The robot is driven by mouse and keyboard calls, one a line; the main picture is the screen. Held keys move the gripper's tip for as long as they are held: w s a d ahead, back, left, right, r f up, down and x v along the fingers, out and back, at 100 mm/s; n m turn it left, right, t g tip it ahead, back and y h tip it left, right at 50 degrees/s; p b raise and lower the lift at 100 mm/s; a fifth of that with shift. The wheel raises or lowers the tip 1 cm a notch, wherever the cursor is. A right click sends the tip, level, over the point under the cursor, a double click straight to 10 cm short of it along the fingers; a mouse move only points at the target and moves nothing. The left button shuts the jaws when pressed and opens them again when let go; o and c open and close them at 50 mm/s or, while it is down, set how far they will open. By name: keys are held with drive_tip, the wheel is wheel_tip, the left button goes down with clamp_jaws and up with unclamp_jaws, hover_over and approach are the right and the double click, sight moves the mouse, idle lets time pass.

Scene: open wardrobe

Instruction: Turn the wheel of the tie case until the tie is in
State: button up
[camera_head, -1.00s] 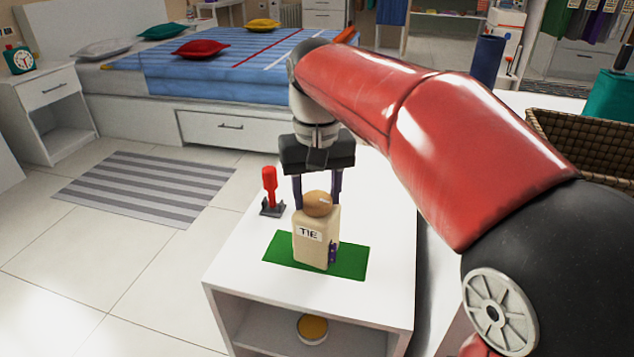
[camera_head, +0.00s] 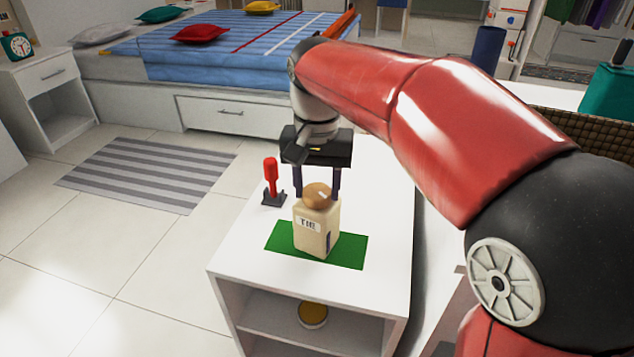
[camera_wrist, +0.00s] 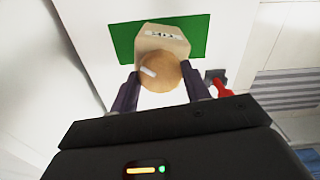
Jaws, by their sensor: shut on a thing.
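The tie case (camera_head: 312,238) is a beige box with a white "TIE" label, upright on a green mat (camera_head: 350,254). Its wheel (camera_head: 316,194) is a round brown knob on top with a white mark, which the wrist view shows toward the left of the knob (camera_wrist: 163,74). My gripper (camera_head: 318,192) comes down from above and is shut on the wheel, one finger on each side; the wrist view also shows both fingers (camera_wrist: 161,84) against it. A dark strip, seemingly the tie (camera_head: 328,242), shows at a slot in the case's right side, with little of it sticking out.
A red object on a dark stand (camera_head: 271,180) is close to my gripper on the left. The white cabinet top (camera_head: 238,250) is otherwise clear around the mat. A yellow-topped round tin (camera_head: 313,314) is on the shelf below. A wicker basket (camera_head: 585,128) is at the right.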

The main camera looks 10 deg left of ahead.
sight(317, 190)
drive_tip(key=o, duration=1)
drive_tip(key=shift+r+p, duration=0.85)
drive_tip(key=shift+r, duration=3.05)
